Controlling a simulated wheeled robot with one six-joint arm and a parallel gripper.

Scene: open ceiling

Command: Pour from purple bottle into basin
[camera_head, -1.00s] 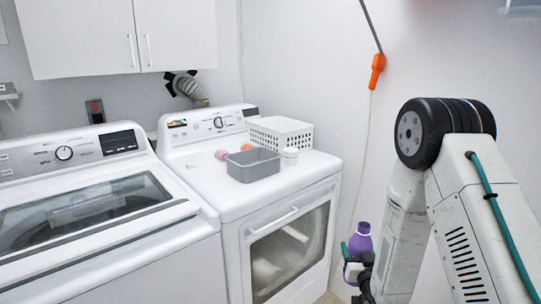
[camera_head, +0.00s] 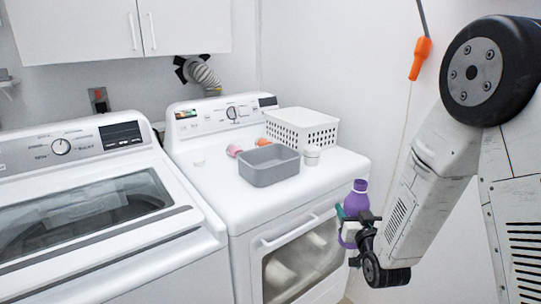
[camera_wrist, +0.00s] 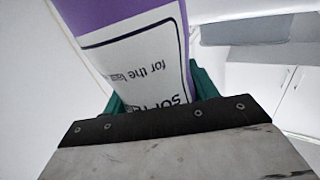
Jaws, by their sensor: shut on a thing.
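The purple bottle (camera_head: 357,202) is upright in my gripper (camera_head: 352,222), in front of the dryer's right front edge in the head view. My gripper is shut on it. In the wrist view the bottle (camera_wrist: 140,50) fills the upper left, with a white printed label between the green fingertips. The grey basin (camera_head: 269,168) sits on top of the dryer, open side up, to the left of and beyond the bottle. It seems to show in the wrist view too, as a grey shape (camera_wrist: 245,30) at upper right. The bottle's cap end is out of the wrist view.
On the white dryer (camera_head: 215,200), a white perforated basket (camera_head: 300,130) stands behind the basin, a small white jar (camera_head: 312,155) at its right, and a pink item (camera_head: 234,150) at its left. A washer (camera_head: 90,215) stands left. An orange hanging handle (camera_head: 420,58) is near my arm.

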